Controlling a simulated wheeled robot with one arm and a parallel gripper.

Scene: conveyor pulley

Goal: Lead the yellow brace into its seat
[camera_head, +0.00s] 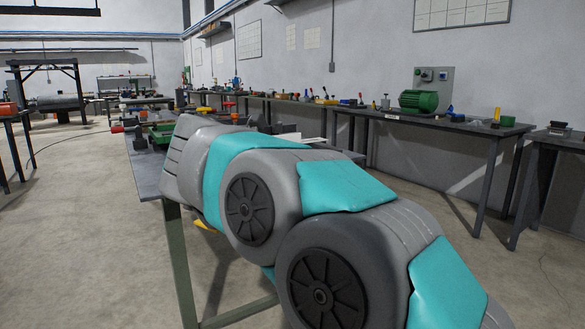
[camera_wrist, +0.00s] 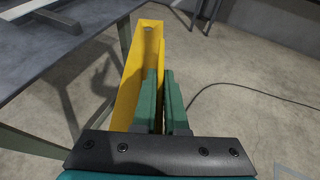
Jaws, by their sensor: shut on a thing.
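My gripper (camera_wrist: 163,105) shows in the wrist view with its green fingers close together. It is shut on the yellow brace (camera_wrist: 130,85), a long yellow piece with an upright plate and a hole near its far end. The brace is beside the grey table (camera_wrist: 75,65), over the floor, apart from the table top. In the head view a small yellow piece of the brace (camera_head: 206,226) shows below my arm; the rest is hidden behind the arm. My gripper is hidden in the head view. I cannot make out the seat.
The near workbench (camera_head: 147,178) holds several tools and parts, partly hidden by my arm. A dark cable (camera_wrist: 235,90) lies on the floor. Open floor lies at the left.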

